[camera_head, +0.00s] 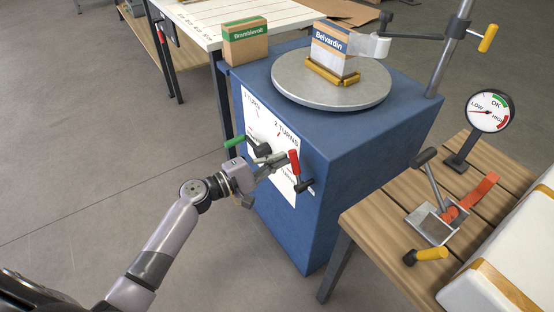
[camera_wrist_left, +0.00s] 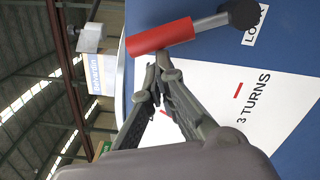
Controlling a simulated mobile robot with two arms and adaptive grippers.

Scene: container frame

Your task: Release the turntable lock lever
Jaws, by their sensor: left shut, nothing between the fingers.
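The lock lever has a red handle (camera_head: 294,162) and a dark pivot knob (camera_head: 304,186) on the front of the blue cabinet (camera_head: 310,220). In the left wrist view the red handle (camera_wrist_left: 160,37) runs by a grey rod to the knob, beside a LOCK label (camera_wrist_left: 256,25). My left gripper (camera_head: 279,158) is shut and empty, its tips (camera_wrist_left: 160,68) just short of the red handle; I cannot tell if they touch it. The grey turntable (camera_head: 290,83) on the cabinet carries a Belvardin box (camera_head: 330,48) in a yellow holder. My right gripper is not in view.
A green-handled crank (camera_head: 234,142) sits left of my left gripper on the white dial panel. Floor at left is clear.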

